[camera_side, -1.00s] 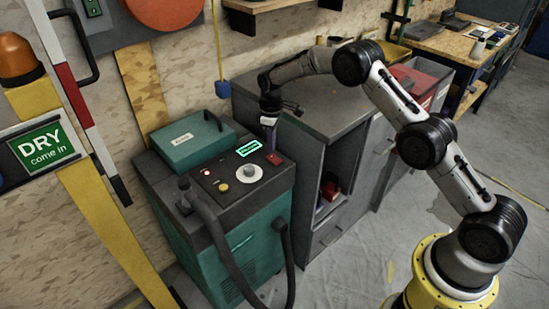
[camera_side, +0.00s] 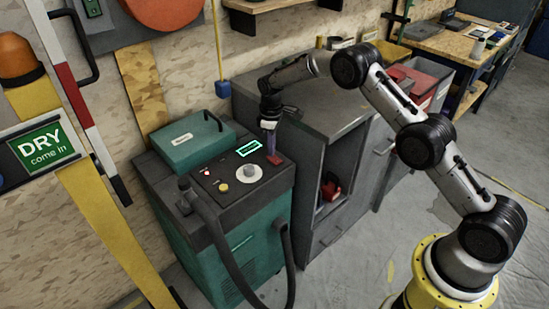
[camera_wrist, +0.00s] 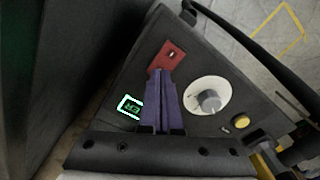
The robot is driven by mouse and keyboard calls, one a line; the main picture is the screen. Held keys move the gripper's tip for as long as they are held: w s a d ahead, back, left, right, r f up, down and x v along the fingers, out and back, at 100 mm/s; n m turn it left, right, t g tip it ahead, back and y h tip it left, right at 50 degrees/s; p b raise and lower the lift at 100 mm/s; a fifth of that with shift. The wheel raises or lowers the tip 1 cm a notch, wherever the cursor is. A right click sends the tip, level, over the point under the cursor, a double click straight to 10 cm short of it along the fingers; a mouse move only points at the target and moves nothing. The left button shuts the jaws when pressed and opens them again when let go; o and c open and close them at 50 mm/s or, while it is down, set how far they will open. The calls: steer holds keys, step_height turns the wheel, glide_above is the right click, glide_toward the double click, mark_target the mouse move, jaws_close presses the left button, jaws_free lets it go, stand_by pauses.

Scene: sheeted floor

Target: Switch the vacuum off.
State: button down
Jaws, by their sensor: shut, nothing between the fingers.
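The vacuum is a teal and black box (camera_side: 250,240) with a sloped dark control panel. On the panel, a red switch (camera_side: 276,159) sits at the right corner, and it also shows in the wrist view (camera_wrist: 173,53). A green display (camera_side: 248,148) is lit. A white dial (camera_wrist: 207,96) and a yellow button (camera_wrist: 239,121) are beside it. My gripper (camera_side: 271,153) is shut and empty, pointing down at the switch. In the wrist view its purple fingertips (camera_wrist: 161,73) overlap the switch's lower edge; whether they touch is unclear.
A black hose (camera_side: 215,230) arches over the vacuum's front. A teal case (camera_side: 192,140) lies on its top at the back. A grey cabinet (camera_side: 335,110) stands close on the right, under my arm. A blue-ended cord (camera_side: 222,89) hangs on the wall behind.

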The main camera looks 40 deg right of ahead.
steer(key=shift+f, duration=0.55)
steer(key=shift+r, duration=3.55)
